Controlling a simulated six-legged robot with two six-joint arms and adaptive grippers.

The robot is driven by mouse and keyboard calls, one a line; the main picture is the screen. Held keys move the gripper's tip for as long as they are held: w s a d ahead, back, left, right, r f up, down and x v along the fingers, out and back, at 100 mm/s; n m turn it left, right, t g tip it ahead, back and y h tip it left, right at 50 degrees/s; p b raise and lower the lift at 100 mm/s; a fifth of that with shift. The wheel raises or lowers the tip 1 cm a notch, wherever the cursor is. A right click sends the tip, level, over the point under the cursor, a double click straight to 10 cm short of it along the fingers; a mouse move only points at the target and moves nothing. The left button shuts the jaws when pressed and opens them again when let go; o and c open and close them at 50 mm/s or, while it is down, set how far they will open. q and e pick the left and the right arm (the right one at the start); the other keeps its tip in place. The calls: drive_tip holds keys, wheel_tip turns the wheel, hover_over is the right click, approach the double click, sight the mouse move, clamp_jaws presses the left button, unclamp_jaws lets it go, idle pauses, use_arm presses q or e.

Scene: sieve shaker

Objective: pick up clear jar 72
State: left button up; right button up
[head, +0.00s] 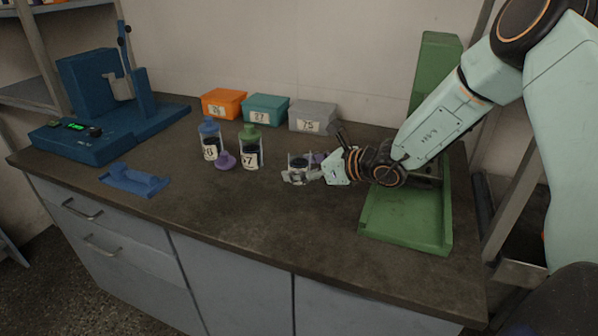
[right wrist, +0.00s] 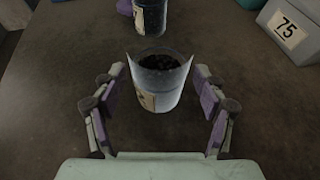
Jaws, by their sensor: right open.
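A clear open-topped jar (right wrist: 160,82) with dark grains stands upright on the counter. Its pale label is turned mostly away, so I cannot read its full number. In the head view this jar (head: 297,162) is partly hidden by my right gripper (head: 306,172). In the right wrist view my right gripper (right wrist: 160,92) is open, its purple-padded fingers on either side of the jar with a gap at each side. My left gripper is not in view.
A blue-lidded jar (head: 209,142), a green-lidded jar (head: 250,150) and a purple lid-like piece (head: 226,161) stand to the left. Orange (head: 223,103), teal (head: 265,110) and grey (head: 313,117) boxes line the back. A green stand (head: 405,225) is at right, a blue machine (head: 85,140) at left.

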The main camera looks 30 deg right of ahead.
drive_tip(key=shift+w+a+f, duration=0.2)
drive_tip(key=shift+w+a, duration=0.2)
drive_tip(key=shift+w, duration=0.2)
drive_tip(key=c, duration=1.4)
drive_tip(key=shift+o, duration=0.2)
